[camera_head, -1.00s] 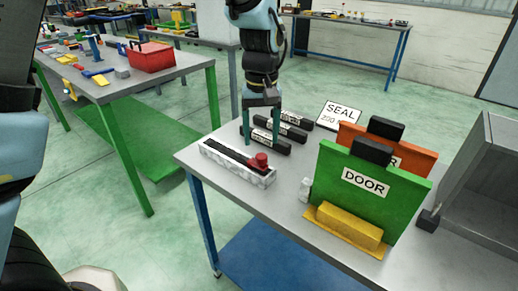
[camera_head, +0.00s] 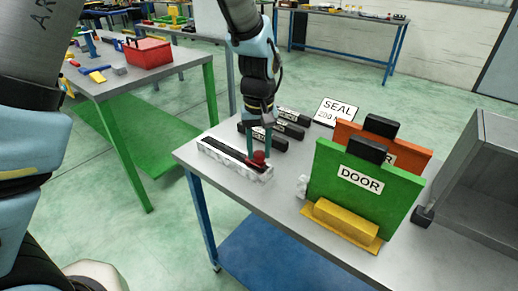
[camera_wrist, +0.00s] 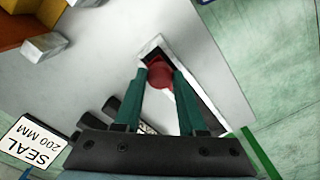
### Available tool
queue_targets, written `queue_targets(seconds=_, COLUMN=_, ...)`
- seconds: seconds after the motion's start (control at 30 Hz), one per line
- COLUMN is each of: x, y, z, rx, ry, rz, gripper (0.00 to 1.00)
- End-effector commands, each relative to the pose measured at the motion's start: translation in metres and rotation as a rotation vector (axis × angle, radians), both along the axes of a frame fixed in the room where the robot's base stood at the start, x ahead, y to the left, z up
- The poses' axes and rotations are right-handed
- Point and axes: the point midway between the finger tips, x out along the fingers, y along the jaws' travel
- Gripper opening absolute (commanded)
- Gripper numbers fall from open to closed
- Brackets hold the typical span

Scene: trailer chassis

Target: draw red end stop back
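Black labelled seal strips (camera_head: 285,130) lie just behind the block. A green DOOR panel (camera_head: 365,185) stands upright to the right with a yellow block (camera_head: 345,222) before it, and an orange panel (camera_head: 405,155) behind.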

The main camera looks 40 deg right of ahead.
Motion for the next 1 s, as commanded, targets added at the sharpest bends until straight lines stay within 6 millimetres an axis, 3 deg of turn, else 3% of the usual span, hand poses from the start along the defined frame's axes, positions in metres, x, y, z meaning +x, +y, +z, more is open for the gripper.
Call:
queue_targets(seconds=0.03, x=0.0001, y=0.0001, z=0.0001, rx=0.0, ry=0.0, rz=0.0, gripper=0.32)
queue_targets(seconds=0.33, x=0.0001, y=0.0003, z=0.0002, rx=0.001, ry=-0.001, rz=0.0, gripper=0.0)
queue_targets(seconds=1.0, x=0.0, y=0.0004, z=0.0003, rx=0.001, ry=0.0, rz=0.0, gripper=0.0)
